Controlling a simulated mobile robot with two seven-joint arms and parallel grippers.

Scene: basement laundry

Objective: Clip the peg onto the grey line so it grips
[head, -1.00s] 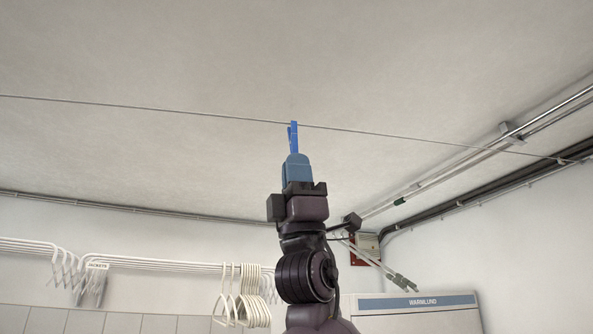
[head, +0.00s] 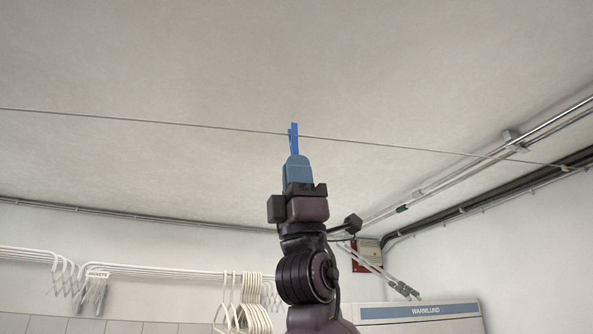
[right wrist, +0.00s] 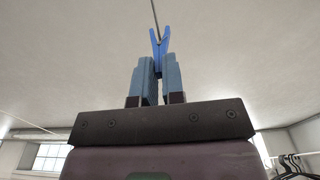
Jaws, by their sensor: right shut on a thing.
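A blue peg (head: 294,138) stands upright in my right gripper (head: 297,161), jaws upward. The thin grey line (head: 150,121) crosses the head view below the ceiling and meets the peg below its tips. In the right wrist view, my right gripper (right wrist: 158,65) is shut on the peg's lower end, and the peg (right wrist: 159,42) shows its jaws spread in a V. The grey line (right wrist: 155,14) runs down from the top edge into the gap of that V, apparently between the jaws. The gripper's fingers are below the line. My left gripper is not in view.
White hangers (head: 250,303) hang on a white rail (head: 170,267) at the lower left. Pipes (head: 455,178) run along the ceiling at right. Around the peg only the line is close.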

